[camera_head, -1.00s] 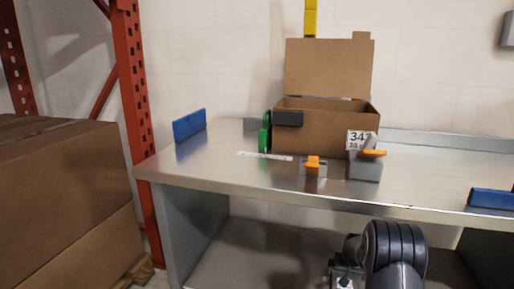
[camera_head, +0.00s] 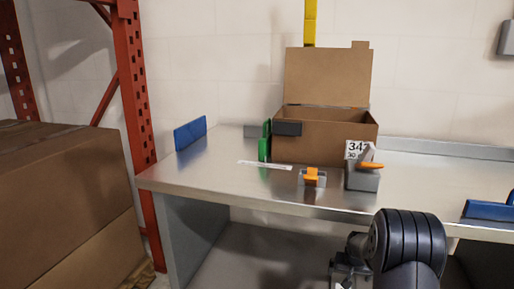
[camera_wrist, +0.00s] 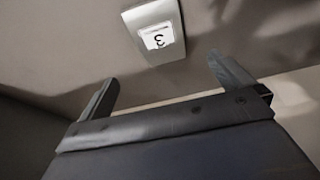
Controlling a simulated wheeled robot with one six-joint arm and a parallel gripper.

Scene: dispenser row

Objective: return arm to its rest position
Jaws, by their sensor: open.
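My gripper (camera_wrist: 165,88) shows in the wrist view with its two fingers spread wide apart and nothing between them. In the head view my dark arm is at the bottom right, low in front of the metal table (camera_head: 225,195), and the fingers cannot be made out clearly there.
On the table stand an open cardboard box (camera_head: 325,128), a grey and orange tape dispenser (camera_head: 362,178), a smaller one (camera_head: 312,177), and green (camera_head: 265,142) and blue (camera_head: 190,133) upright pieces. A blue piece (camera_head: 488,210) lies right. Large cartons (camera_head: 65,200) stand left.

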